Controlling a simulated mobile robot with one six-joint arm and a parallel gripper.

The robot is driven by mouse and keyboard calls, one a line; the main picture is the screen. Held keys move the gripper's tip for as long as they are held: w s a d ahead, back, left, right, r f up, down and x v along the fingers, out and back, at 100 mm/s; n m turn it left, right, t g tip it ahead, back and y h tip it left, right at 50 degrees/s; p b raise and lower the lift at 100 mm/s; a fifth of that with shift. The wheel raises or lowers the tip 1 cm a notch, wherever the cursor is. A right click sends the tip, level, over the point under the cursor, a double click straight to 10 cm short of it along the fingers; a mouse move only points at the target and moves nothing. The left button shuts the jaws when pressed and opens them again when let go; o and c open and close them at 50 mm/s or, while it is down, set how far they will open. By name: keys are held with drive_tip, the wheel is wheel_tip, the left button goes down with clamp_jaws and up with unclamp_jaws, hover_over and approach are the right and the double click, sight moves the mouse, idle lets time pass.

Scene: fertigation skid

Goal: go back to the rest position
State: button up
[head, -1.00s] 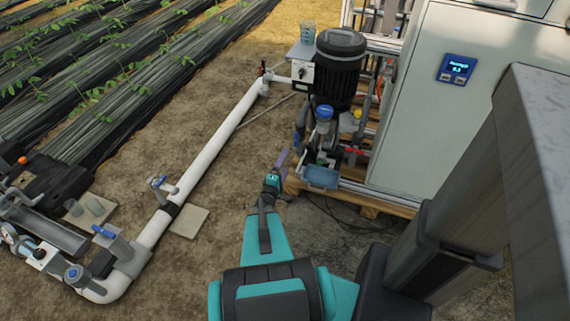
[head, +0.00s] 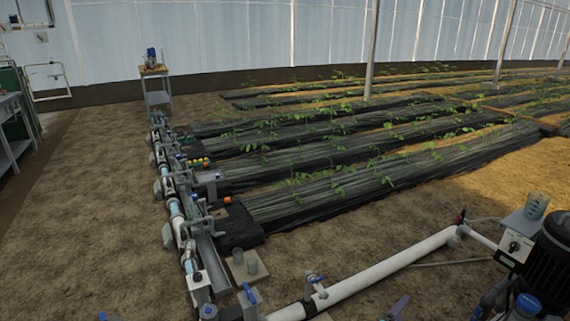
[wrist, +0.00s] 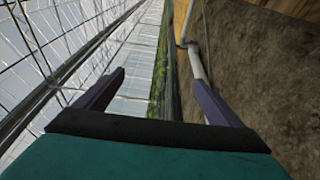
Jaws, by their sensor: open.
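My gripper (wrist: 158,95) shows in the wrist view with its two purple fingers spread wide apart. Nothing is between the fingers; behind them are greenhouse glazing, plants, bare soil and a pipe. In the head view only a purple fingertip (head: 398,306) shows at the bottom edge, in front of the soil near the white pipe. The rest of my arm is out of the head view.
A white pipe (head: 385,268) runs from the valve line (head: 178,208) at left to the dark pump (head: 552,250) at right. Planted rows (head: 340,185) lie behind it. A small stand (head: 156,85) is at the back left. Bare soil (head: 95,200) is open at left.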

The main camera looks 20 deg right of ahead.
drive_tip(key=w+a+n+t+y, duration=0.3)
drive_tip(key=w+a+t, duration=0.1)
drive_tip(key=w+a, duration=0.6)
drive_tip(key=w+a+f+n+y, duration=0.1)
drive_tip(key=w+a+f+y, duration=0.25)
drive_tip(key=a, duration=0.65)
drive_tip(key=w+a+f+n+t+y, duration=0.1)
drive_tip(key=w+a+f+n+y, duration=0.2)
drive_tip(key=a, duration=0.7)
drive_tip(key=w+a+f+y, duration=0.25)
drive_tip(key=a+y, duration=0.25)
drive_tip(key=a, duration=0.5)
drive_tip(key=s+a+f+m+g+y, duration=0.25)
drive_tip(key=s+a+f+g, duration=0.4)
drive_tip(key=s+a, duration=0.7)
drive_tip(key=s+f+m+g, duration=0.2)
drive_tip(key=s+m+g, duration=0.15)
drive_tip(key=s, duration=0.55)
drive_tip(key=s+d+r+m+g, duration=0.1)
drive_tip(key=s+r+m+g, duration=0.3)
drive_tip(key=s, duration=0.6)
wheel_tip(320, 180, up, 12)
drive_tip(key=s+m+g+p, duration=0.1)
drive_tip(key=g+p, duration=0.1)
drive_tip(key=p, duration=1)
drive_tip(key=shift+s+a, duration=0.25)
drive_tip(key=shift+s, duration=0.15)
